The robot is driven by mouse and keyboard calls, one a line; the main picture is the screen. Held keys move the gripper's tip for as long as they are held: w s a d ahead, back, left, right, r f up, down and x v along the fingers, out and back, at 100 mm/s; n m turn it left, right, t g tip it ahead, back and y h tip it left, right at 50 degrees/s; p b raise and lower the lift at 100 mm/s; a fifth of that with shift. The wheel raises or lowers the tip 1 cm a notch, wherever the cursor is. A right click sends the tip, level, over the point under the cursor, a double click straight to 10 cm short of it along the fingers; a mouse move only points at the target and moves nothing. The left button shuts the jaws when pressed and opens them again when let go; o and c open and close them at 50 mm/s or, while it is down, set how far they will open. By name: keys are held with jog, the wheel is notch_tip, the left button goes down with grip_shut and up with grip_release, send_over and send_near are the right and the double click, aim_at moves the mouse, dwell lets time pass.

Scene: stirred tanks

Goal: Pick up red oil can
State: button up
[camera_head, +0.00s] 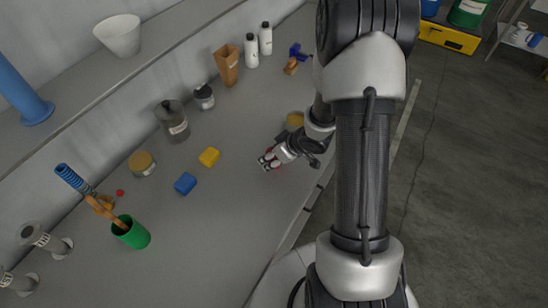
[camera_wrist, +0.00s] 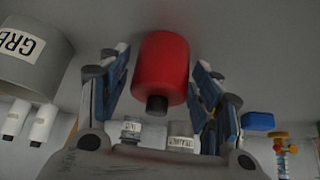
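The red oil can (camera_wrist: 162,68), a red cylinder with a black end, is between the two fingers of my gripper (camera_wrist: 162,75) in the wrist view, which shows the scene upside down. The fingers stand on both sides of the can with what look like narrow gaps, so I see them as open around it. In the head view my gripper (camera_head: 268,160) is low over the bench near its front edge. Only small reddish patches show at its fingertips there, and the can is mostly hidden.
On the bench (camera_head: 215,230) are a yellow block (camera_head: 209,157), a blue block (camera_head: 185,184), a green cup (camera_head: 131,232) with tools, a grey jar (camera_head: 172,121), a wooden holder (camera_head: 227,66) and white bottles (camera_head: 251,51). A yellowish round thing (camera_head: 295,118) is close behind my gripper.

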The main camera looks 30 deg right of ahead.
jog(key=c, duration=0.9)
